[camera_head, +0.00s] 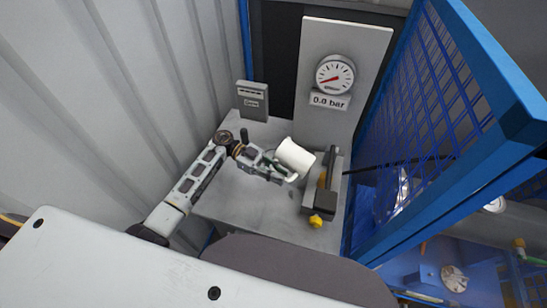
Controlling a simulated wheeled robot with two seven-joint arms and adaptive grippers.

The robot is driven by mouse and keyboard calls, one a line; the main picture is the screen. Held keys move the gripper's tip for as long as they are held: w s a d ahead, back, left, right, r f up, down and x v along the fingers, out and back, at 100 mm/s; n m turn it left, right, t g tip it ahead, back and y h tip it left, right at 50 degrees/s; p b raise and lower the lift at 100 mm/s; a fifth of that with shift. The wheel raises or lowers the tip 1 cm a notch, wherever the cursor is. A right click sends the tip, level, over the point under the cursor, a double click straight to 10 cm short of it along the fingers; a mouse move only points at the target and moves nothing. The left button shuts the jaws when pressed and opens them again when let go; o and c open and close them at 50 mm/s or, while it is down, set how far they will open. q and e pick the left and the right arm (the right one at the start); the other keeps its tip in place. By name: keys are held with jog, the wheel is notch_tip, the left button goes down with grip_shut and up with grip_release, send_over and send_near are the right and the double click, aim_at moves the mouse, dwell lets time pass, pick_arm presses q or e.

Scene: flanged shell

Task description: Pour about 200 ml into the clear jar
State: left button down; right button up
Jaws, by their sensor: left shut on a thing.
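My left gripper (275,169) reaches in from the left over the grey bench and is shut on a white cup-like vessel (295,157). The vessel is tilted and appears to be held above the bench top. Its contents cannot be made out, and no stream of liquid can be seen. I cannot make out the clear jar; it may be hidden by the vessel or the gripper. My right gripper is not in view.
The grey bench (232,196) has a dark fixture (318,200) with a yellow knob (316,221) beside the vessel. Behind stands a panel with a gauge (335,75) reading 0.0 bar. A labelled grey box (252,101) is at back left. A blue mesh frame (425,110) bounds the right.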

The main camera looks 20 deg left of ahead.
pick_arm(q)
jog(key=shift+s+d+r+y+p, duration=0.1)
jog(key=shift+d+r+y+p, duration=0.35)
jog(key=shift+p, duration=0.1)
jog(key=y+p, duration=0.1)
jog(key=p, duration=0.1)
jog(key=f+y+p, duration=0.1)
jog(key=p, duration=0.1)
jog(key=shift+s+d+f+t+y, duration=0.15)
jog(key=shift+f+t+y, duration=0.1)
jog(key=shift+t, duration=0.15)
jog(key=shift+f, duration=0.15)
jog(key=shift+f+y, duration=0.2)
jog(key=shift+y, duration=0.1)
jog(key=shift+t+y, duration=0.3)
jog(key=shift+y, duration=0.2)
jog(key=shift+d+r+y, duration=0.1)
jog(key=shift+r+y, duration=0.15)
jog(key=shift+y, duration=0.45)
